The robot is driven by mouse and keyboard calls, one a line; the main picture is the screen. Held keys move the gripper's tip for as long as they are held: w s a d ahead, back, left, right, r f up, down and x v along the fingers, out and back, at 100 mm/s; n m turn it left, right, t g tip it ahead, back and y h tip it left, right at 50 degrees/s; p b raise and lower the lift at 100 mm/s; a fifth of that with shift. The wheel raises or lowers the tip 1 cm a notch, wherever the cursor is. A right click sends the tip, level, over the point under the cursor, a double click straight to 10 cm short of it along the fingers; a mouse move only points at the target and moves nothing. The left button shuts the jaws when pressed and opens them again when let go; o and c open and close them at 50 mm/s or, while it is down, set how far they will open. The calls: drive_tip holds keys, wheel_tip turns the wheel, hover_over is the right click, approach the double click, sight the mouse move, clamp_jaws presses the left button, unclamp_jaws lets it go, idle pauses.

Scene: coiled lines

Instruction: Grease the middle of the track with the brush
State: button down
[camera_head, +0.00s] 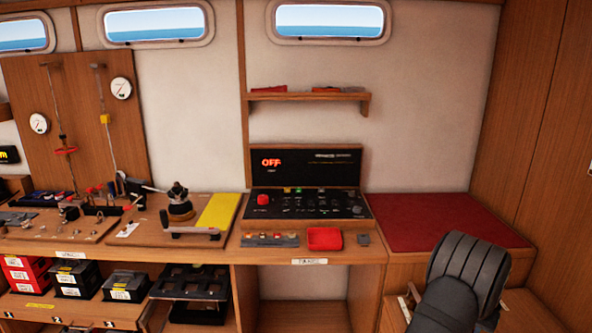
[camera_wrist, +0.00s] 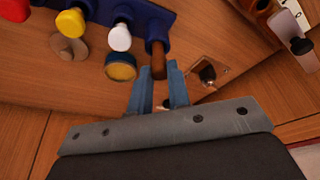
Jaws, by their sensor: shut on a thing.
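In the wrist view my gripper (camera_wrist: 159,83) is shut on the upright brown wooden handle (camera_wrist: 158,60), which looks like the brush's. The handle stands at the edge of a dark blue rack (camera_wrist: 165,22), and its far end is hidden there. No bristles show. I cannot make out my gripper in the head view. I cannot pick out the track for sure; a long grey bar (camera_head: 190,232) lies on the bench beside a yellow plate (camera_head: 218,212).
Red, yellow (camera_wrist: 72,22) and white knobs (camera_wrist: 119,37) and a gold-topped cap (camera_wrist: 121,67) crowd the rack left of the handle. A metal plate (camera_wrist: 208,72) lies right of the jaws. A control panel (camera_head: 305,188) reads OFF. A red tray (camera_head: 324,238) stands before it.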

drive_tip(key=shift+r, duration=3.25)
drive_tip(key=w+a+f+n+y, duration=0.1)
drive_tip(key=w+a+f+n, duration=0.15)
drive_tip(key=a, duration=0.95)
drive_tip(key=w+a+f+n, duration=0.2)
drive_tip(key=w+a, duration=0.1)
drive_tip(key=a, duration=1)
drive_tip(key=s+a+f+n, duration=0.1)
drive_tip(key=s+a, duration=0.1)
drive_tip(key=a, duration=0.7)
drive_tip(key=s+a+f+n+y, duration=0.1)
drive_tip(key=s+a+n, duration=0.1)
drive_tip(key=a, duration=0.7)
drive_tip(key=s+a+f+n+t, duration=0.1)
drive_tip(key=s+a, duration=0.1)
drive_tip(key=a, duration=0.7)
drive_tip(key=shift+s+a+f, duration=0.25)
drive_tip(key=shift+s+f, duration=0.05)
drive_tip(key=shift+s, duration=0.05)
drive_tip(key=shift+n, duration=0.25)
